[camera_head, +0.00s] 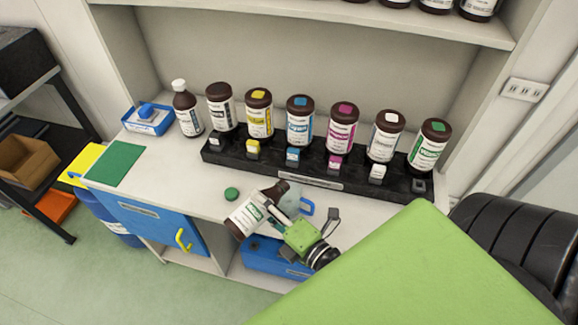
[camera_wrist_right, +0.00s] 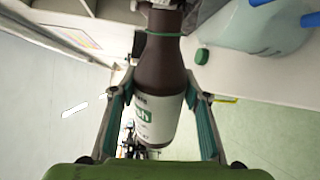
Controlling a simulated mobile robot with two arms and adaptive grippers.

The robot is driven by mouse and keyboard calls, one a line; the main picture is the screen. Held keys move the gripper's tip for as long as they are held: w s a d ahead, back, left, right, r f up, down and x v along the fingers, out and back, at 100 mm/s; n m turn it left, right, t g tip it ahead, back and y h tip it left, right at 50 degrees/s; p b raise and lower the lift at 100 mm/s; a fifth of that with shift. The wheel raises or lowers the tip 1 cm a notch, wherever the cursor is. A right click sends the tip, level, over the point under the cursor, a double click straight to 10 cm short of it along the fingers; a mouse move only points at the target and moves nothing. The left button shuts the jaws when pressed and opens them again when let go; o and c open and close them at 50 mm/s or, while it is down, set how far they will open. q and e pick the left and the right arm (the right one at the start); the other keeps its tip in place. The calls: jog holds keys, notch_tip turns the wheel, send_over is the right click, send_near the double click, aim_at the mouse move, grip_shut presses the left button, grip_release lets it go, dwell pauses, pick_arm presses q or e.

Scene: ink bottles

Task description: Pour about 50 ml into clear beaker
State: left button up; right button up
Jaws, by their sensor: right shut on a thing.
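A brown bottle with a white and green label (camera_head: 247,214) is held tilted over the counter, its uncapped neck pointing up and right in the head view. My right gripper (camera_head: 276,216) is shut on it. In the right wrist view the bottle (camera_wrist_right: 158,75) sits between both fingers of the gripper (camera_wrist_right: 163,95). The clear beaker with a blue handle (camera_head: 305,208) stands just right of the bottle neck, partly hidden by bottle and gripper. The beaker (camera_wrist_right: 250,28) also shows at the wrist view's upper right. No liquid stream is visible. My left gripper is out of view.
A green cap (camera_head: 231,194) lies on the counter (camera_head: 190,180) left of the bottle. A black rack (camera_head: 240,153) behind holds several brown bottles with coloured caps. A white-capped bottle (camera_head: 188,112), a blue tray (camera_head: 150,130) and a green mat (camera_head: 115,164) are at left.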

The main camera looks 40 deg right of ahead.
jog(key=shift+r+m+p, duration=0.45)
jog(key=shift+m+p, duration=0.05)
jog(key=shift+p, duration=0.2)
jog(key=shift+a, duration=0.15)
dwell(0.3)
jog(key=shift+r+m+p, duration=0.3)
jog(key=shift+m+p, duration=0.1)
jog(key=shift+p, duration=0.25)
dwell(1.8)
jog(key=f+n+b, duration=0.1)
jog(key=b, duration=0.2)
jog(key=f+n+b, duration=0.2)
jog(key=b, duration=0.1)
jog(key=shift+s+a+f, duration=0.1)
jog(key=shift+a+f, duration=0.2)
jog(key=shift+a, duration=0.05)
jog(key=shift+a+r+n+b, duration=0.1)
jog(key=shift+a+n+b, duration=0.05)
jog(key=shift+n+b, duration=0.25)
jog(key=shift+r, duration=0.1)
jog(key=shift+f+n+b, duration=0.4)
jog(key=shift+f+b, duration=0.05)
jog(key=shift+b, duration=0.1)
jog(key=shift+n+h, duration=0.3)
jog(key=shift+n, duration=0.1)
